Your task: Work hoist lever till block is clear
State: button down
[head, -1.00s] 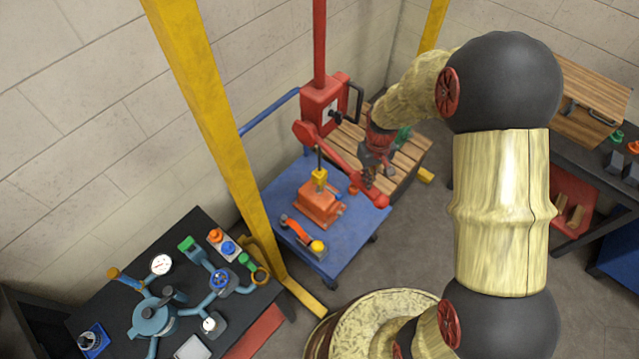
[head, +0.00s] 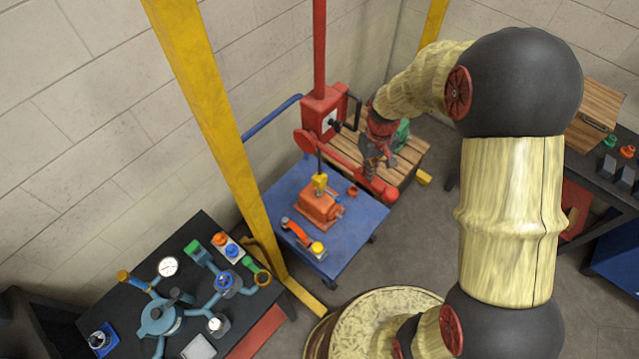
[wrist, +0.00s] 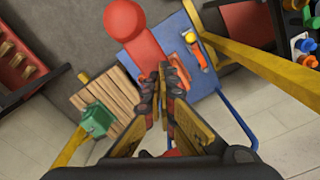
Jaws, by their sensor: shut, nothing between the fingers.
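The hoist (head: 322,115) is a red box on a red post. Its red lever (head: 350,168) slopes down to the right and ends in a rounded red tip, which also shows large in the wrist view (wrist: 125,20). My gripper (head: 375,160) is shut and empty at the lever's outer part; its fingertips in the wrist view (wrist: 163,72) overlap the lever. I cannot tell whether they touch it. The orange block (head: 318,207) hangs under a yellow hook (head: 320,183) above the blue cart (head: 350,235); any gap beneath it is too small to tell.
A slatted wooden pallet (head: 405,160) with a green object stands behind the lever. A yellow post (head: 215,120) rises left of the cart. A dark bench (head: 130,325) with pipes and gauges is at left. Floor right of the cart is clear.

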notch_tip(320, 180, up, 9)
jog(key=p, duration=0.4)
jog(key=shift+f+p, duration=0.15)
jog(key=shift+p, duration=0.25)
jog(key=shift+f+b, duration=0.75)
jog(key=shift+f, duration=0.4)
jog(key=shift+s+d+f+b, duration=0.15)
jog(key=shift+f+b, duration=0.45)
jog(key=shift+f, duration=0.3)
jog(key=shift+s+d+f+b, duration=0.1)
jog(key=shift+f+b, duration=0.45)
jog(key=shift+f, duration=0.4)
jog(key=shift+s+d+f+b, duration=0.15)
jog(key=shift+f+b, duration=0.45)
jog(key=shift+f, duration=0.3)
jog(key=shift+f, duration=0.1)
